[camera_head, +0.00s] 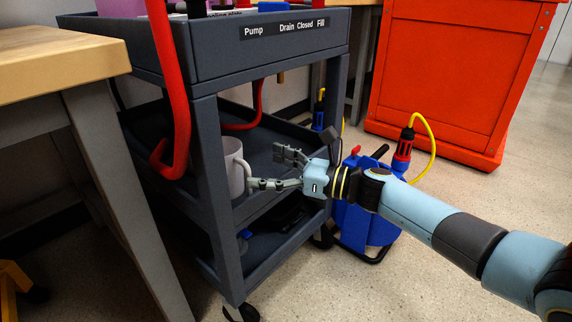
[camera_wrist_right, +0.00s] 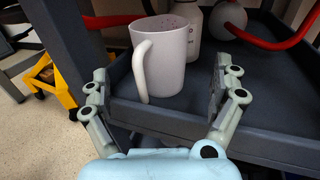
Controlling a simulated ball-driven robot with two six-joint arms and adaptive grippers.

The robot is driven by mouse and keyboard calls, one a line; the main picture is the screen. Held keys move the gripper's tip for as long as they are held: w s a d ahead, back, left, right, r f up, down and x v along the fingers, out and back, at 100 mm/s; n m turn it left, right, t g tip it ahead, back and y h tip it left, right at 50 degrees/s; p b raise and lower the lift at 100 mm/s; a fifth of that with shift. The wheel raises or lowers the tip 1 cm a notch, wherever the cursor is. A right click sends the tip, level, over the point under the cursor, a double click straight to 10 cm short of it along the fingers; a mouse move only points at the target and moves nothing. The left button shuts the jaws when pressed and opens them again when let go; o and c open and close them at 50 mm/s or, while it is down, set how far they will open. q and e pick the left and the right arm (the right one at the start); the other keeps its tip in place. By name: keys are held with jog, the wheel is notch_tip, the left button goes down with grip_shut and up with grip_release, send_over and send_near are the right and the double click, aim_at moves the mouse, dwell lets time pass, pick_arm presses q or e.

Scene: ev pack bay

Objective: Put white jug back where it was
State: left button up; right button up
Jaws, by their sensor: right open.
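The white jug (camera_head: 235,168) stands upright on the middle shelf of the dark grey cart, partly hidden behind a cart post in the head view. In the right wrist view the jug (camera_wrist_right: 172,58) stands just behind the shelf's front rim, with its handle toward the left front. My right gripper (camera_head: 267,168) is open in front of the jug at the shelf's edge. In the wrist view its two fingers (camera_wrist_right: 161,80) are spread to either side of the jug's front, with gaps and nothing held. My left gripper is not in view.
A white bottle (camera_wrist_right: 192,20) stands behind the jug, with a round grey object (camera_wrist_right: 228,18) and red hose (camera_wrist_right: 275,42) at right. The cart post (camera_head: 215,190) is close to the jug. A blue unit (camera_head: 362,225) stands on the floor. The shelf's right part (camera_wrist_right: 270,95) is clear.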

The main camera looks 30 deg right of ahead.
jog(key=s+a+f+n+g+h, duration=0.1)
jog(key=s+a+f+n+g, duration=0.2)
jog(key=s+n, duration=0.4)
jog(key=s+a+f+n+g, duration=0.2)
jog(key=s+a+f+n, duration=0.15)
jog(key=s, duration=0.45)
jog(key=s+a+f+n+g+h, duration=0.1)
jog(key=s+a+f+n+g, duration=0.15)
jog(key=s+n, duration=0.5)
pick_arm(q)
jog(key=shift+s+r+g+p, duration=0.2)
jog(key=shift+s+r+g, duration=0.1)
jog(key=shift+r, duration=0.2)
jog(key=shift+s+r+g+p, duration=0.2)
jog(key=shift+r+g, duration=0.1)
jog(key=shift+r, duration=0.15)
pick_arm(e)
jog(key=s+d+r+n+g+h, duration=0.2)
jog(key=s+d+r+n+h, duration=0.1)
jog(key=s+d+n+h, duration=0.6)
jog(key=s+d+n, duration=0.1)
jog(key=s+n, duration=0.1)
jog(key=s, duration=0.1)
jog(key=shift+d+r, duration=0.15)
jog(key=shift+r, duration=0.2)
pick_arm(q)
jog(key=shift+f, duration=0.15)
pick_arm(e)
jog(key=shift+f, duration=0.1)
